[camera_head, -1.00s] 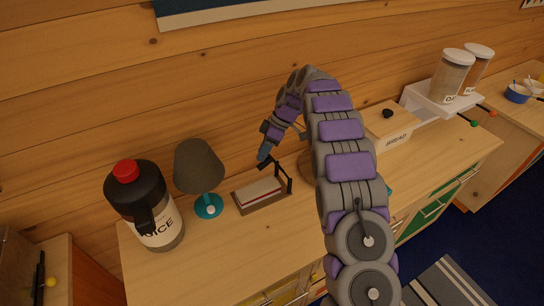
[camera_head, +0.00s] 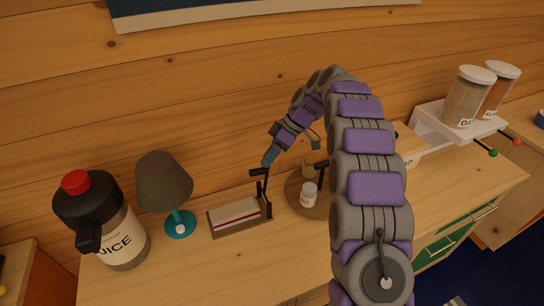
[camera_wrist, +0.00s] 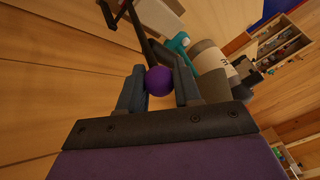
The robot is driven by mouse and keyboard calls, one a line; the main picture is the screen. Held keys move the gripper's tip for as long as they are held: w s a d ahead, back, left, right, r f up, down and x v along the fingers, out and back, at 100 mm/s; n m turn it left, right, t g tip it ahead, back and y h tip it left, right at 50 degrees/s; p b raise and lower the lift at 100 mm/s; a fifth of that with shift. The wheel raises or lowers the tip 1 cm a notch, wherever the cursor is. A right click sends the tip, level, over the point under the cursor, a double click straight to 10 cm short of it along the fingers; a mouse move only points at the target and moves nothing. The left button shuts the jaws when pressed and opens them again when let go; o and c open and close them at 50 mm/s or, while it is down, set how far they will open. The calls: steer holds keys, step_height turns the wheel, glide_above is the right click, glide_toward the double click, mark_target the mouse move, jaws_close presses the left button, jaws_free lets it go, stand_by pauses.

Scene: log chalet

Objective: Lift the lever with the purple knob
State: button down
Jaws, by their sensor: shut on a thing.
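The purple knob (camera_wrist: 159,80) sits between the two fingers of my gripper (camera_wrist: 160,86) in the wrist view. The gripper is shut on it. A dark lever bar (camera_wrist: 140,32) runs from the knob toward the upper left. In the head view my gripper (camera_head: 267,161) is at the top of the black lever (camera_head: 264,186), at the right end of a low wooden holder (camera_head: 239,231). The holder carries a white and red stack (camera_head: 236,213). The lever stands up above the holder. The knob cannot be made out in the head view.
A teal lamp with a grey shade (camera_head: 164,181) and a black-topped juice jug (camera_head: 102,221) stand left of the holder. A round wooden tray (camera_head: 315,210) with small jars is close on the right. The wooden wall is behind. The counter front is clear.

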steer(key=shift+w+d+f, duration=0.1)
steer(key=shift+d, duration=0.05)
steer(key=c, duration=1.2)
jaws_free()
steer(key=shift+o, duration=1.3)
steer(key=shift+w+f, duration=0.15)
steer(key=shift+w, duration=0.05)
steer(key=shift+o, duration=0.8)
steer(key=shift+s, duration=0.15)
